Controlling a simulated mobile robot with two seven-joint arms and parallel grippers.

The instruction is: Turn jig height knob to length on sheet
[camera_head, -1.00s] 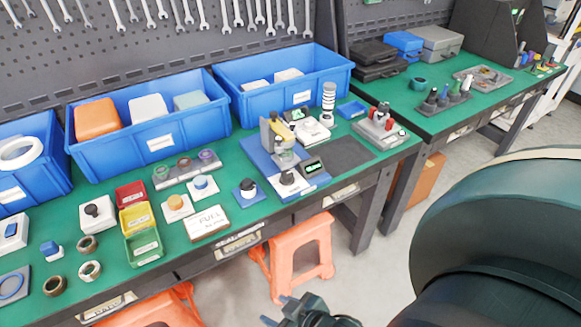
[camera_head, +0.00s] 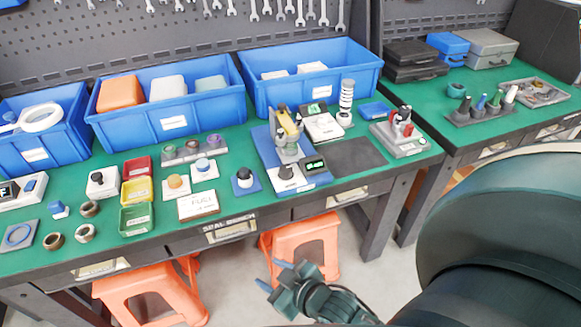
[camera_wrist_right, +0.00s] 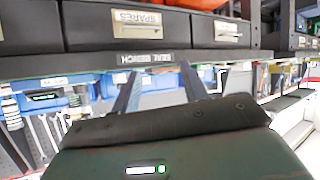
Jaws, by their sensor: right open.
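The jig is probably the device on the blue base plate (camera_head: 262,146) on the green bench, with a yellow and grey upright (camera_head: 287,130). A dark round knob (camera_head: 285,172) sits on a white block at its front, beside a small lit display (camera_head: 314,165). Another black knob (camera_head: 243,174) stands on a small blue plate to its left. A white card (camera_head: 198,205) with dark print lies further left; I cannot tell if it is the sheet. My right gripper (camera_head: 274,275) is open and empty, below the bench's front edge. Its fingers also show in the right wrist view (camera_wrist_right: 160,92). My left gripper is not in view.
Blue bins (camera_head: 310,75) line the back of the bench (camera_head: 110,241). Orange stools (camera_head: 306,245) stand below its front edge. Red, yellow and green trays (camera_head: 137,219) and several rings sit at left. A dark mat (camera_head: 352,158) lies right of the jig.

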